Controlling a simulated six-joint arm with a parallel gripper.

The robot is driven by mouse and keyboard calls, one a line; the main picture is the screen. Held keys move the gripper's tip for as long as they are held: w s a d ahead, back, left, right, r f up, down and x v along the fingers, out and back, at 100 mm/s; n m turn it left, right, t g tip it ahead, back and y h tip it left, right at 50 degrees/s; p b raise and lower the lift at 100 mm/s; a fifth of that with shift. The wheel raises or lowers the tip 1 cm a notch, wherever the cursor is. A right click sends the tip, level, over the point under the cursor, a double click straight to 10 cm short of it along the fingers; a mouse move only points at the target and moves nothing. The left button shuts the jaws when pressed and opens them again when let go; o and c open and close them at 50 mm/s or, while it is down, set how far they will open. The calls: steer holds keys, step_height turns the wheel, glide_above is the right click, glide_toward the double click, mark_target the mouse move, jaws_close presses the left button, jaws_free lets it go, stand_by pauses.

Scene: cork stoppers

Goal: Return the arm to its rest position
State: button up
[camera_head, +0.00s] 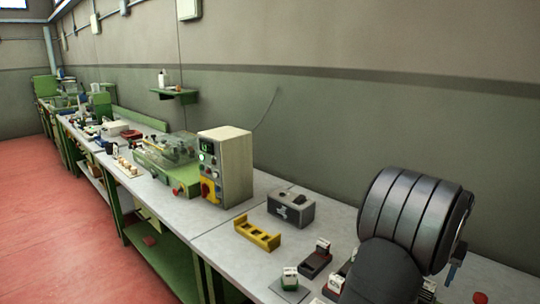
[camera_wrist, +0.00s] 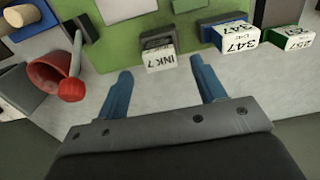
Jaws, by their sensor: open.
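My gripper (camera_wrist: 160,66) shows in the wrist view with its two blue fingers spread apart. Nothing is between the fingers. The rest of my gripper is hidden behind the arm there.
The wrist view shows a red funnel-like piece (camera_wrist: 50,73), a tan cylinder (camera_wrist: 17,19) and a blue block labelled "347" (camera_wrist: 228,36). In the head view a yellow holder (camera_head: 257,234), grey box (camera_head: 291,211) and control box (camera_head: 234,165) stand left of my arm.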

step_height(320, 180, down, 6)
steer(key=shift+f, duration=0.2)
steer(key=shift+r, duration=0.15)
step_height(320, 180, up, 17)
step_height(320, 180, down, 17)
steer(key=shift+f, duration=0.15)
step_height(320, 180, up, 2)
steer(key=shift+r, duration=0.5)
stand_by(0.4)
stand_by(0.4)
